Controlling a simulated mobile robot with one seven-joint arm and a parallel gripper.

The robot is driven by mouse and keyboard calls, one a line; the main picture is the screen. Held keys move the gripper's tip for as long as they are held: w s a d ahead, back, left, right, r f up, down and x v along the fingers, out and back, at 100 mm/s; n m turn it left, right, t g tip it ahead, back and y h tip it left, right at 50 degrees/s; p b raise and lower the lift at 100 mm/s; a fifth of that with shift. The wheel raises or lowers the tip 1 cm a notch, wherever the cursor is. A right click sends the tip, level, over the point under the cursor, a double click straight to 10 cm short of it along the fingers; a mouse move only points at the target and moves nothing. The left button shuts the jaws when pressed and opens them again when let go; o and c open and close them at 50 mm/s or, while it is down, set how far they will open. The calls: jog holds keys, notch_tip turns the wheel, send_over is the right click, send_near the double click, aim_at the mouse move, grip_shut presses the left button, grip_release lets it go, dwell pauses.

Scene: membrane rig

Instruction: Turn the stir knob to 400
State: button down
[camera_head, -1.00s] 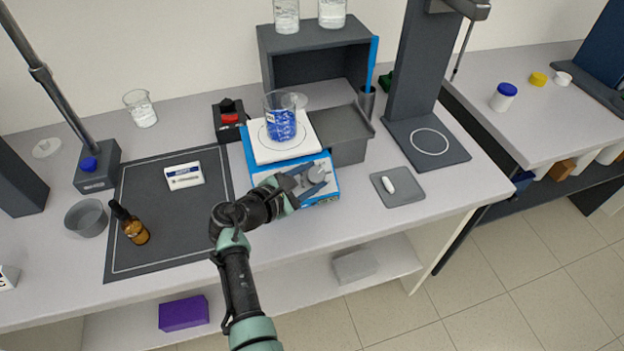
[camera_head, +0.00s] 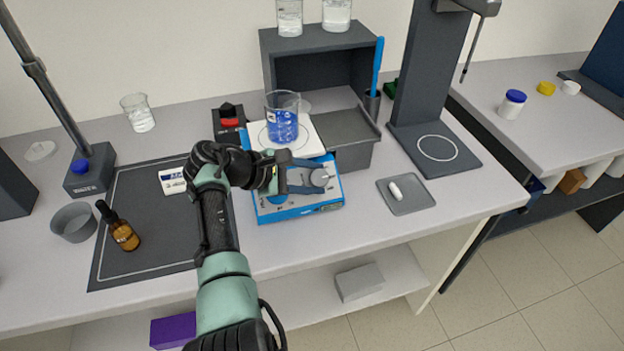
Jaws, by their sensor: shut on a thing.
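The blue stirrer (camera_head: 294,210) with a white top plate (camera_head: 303,147) stands near the front edge of the bench. A glass beaker (camera_head: 283,122) with blue contents stands on the plate. The grey stir knob (camera_head: 320,177) is on the stirrer's front panel, at its right. My gripper (camera_head: 316,180) comes in from the left and is shut on the knob, with its fingers hiding part of it. The panel's markings are too small to read, so the knob's setting cannot be told.
A brown dropper bottle (camera_head: 122,229), a grey bowl (camera_head: 73,223) and a labelled white box (camera_head: 176,180) are to the left. A grey pad (camera_head: 406,197) with a white object lies to the right. A dark shelf box (camera_head: 318,68) stands behind the stirrer.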

jog(key=shift+c, duration=1.7)
grip_release()
jog(key=shift+d, duration=0.1)
jog(key=v, duration=1.3)
